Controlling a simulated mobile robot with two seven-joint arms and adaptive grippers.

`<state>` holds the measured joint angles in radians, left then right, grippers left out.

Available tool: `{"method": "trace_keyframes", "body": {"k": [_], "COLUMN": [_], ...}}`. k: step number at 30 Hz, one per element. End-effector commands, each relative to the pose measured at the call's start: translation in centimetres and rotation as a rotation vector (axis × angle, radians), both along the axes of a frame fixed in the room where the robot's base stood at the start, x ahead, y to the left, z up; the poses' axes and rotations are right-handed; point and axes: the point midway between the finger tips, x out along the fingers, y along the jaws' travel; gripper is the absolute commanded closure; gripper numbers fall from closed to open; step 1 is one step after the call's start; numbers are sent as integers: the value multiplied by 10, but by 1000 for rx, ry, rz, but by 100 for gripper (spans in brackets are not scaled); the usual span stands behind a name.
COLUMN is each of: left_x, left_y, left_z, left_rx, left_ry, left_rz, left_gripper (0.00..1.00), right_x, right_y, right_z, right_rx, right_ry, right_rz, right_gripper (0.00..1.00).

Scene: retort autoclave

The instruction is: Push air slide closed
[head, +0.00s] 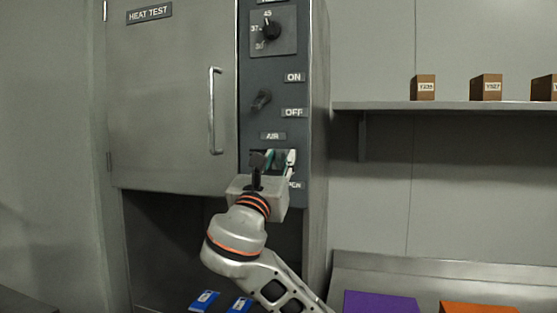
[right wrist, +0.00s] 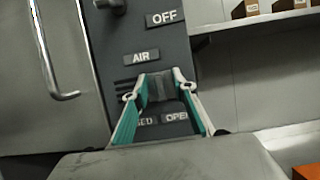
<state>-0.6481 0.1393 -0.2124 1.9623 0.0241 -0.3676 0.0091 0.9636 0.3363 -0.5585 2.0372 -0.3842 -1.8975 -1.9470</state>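The air slide is a dark ribbed block (right wrist: 160,87) on the dark control panel, below the AIR label (right wrist: 141,57). Below it are a partly covered label ending in "ED" on the left and the OPEN label (right wrist: 175,116) on the right. My right gripper (right wrist: 160,80) has its teal and white fingers on either side of the block, their tips seeming to touch it. In the head view my right gripper (head: 276,160) is at the panel below the AIR label and hides most of the slide. My left gripper is not in view.
A cabinet door with a vertical handle (head: 212,110) is left of the panel. Above are an ON/OFF knob (head: 261,100) and a dial (head: 271,30). A shelf (head: 440,105) with brown boxes is at right. Blue packs (head: 204,300) and a purple box (head: 381,303) are low.

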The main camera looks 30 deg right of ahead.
Motion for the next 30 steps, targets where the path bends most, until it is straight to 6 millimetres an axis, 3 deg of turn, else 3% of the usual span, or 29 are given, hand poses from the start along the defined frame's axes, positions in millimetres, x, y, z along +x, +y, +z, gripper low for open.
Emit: {"method": "trace_keyframes", "body": {"k": [6, 9, 17, 24, 30], "left_x": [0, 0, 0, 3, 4], "left_y": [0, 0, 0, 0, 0], "left_z": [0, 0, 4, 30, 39], "left_rx": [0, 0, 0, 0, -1], "left_ry": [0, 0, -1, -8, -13], "left_rz": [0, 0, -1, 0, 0], "left_gripper": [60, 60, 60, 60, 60], "right_x": [0, 0, 4, 36, 52], "right_y": [0, 0, 3, 30, 43], "right_z": [0, 0, 1, 4, 2], "right_rx": [0, 0, 2, 3, 2], "right_ry": [0, 0, 1, 2, 0], "right_rz": [0, 0, 1, 2, 2], "right_gripper": [74, 100, 100, 100, 100]}}
